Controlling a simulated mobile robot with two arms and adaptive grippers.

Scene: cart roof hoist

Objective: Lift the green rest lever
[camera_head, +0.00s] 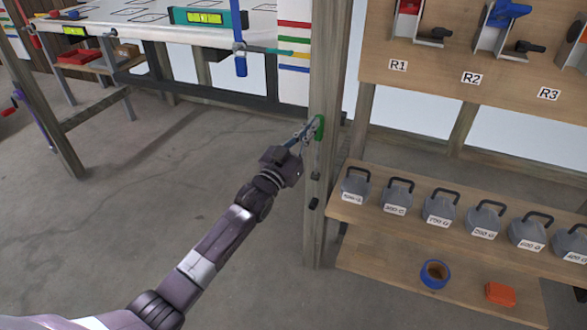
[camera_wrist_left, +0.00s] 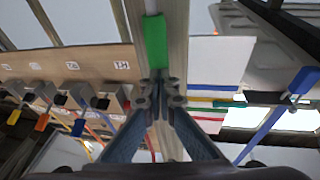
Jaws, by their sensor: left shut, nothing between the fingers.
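The green rest lever (camera_head: 320,127) is on the wooden post at the centre of the head view. In the left wrist view the green lever (camera_wrist_left: 155,41) stands just beyond the fingertips, in line with them. My left gripper (camera_head: 306,136) reaches in from the lower left, its tips right beside the lever. In the left wrist view its fingertips (camera_wrist_left: 159,88) are together with nothing between them. I cannot tell whether the tips touch the lever. My right gripper is not in view.
The wooden post (camera_head: 320,225) stands close to my left gripper. A shelf (camera_head: 350,212) with several grey weights is at the right, below a board (camera_head: 450,75) with labelled levers. A table (camera_head: 165,35) with a green level (camera_head: 208,18) is behind left.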

